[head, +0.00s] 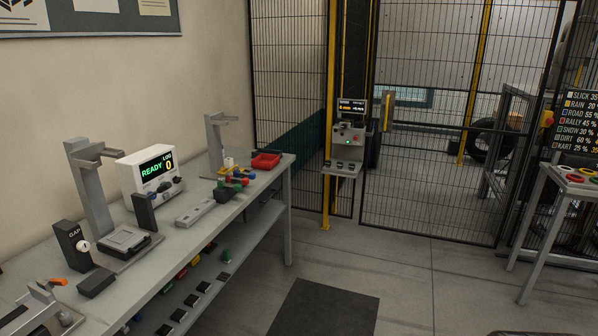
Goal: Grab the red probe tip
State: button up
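On the grey bench, near its far end, a cluster of small coloured pieces sits below a grey stand. A small red piece (229,179) is among them and looks like the red probe tip, but it is too small to make out its shape. Blue and green pieces, a white cylinder (229,162) and a dark block (225,195) are close around it. My gripper is not in view, so its state and its place relative to the red piece do not show.
The bench (205,230) runs along the left wall with a lower shelf. A red tray (265,160) stands behind the pieces. A white READY display (152,177) and tall grey stand (90,190) are nearer. Open floor (410,270) lies right of the bench, before a mesh fence.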

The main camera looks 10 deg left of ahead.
aim_at(229, 178)
jog(key=i, duration=2.4)
jog(key=u, duration=2.55)
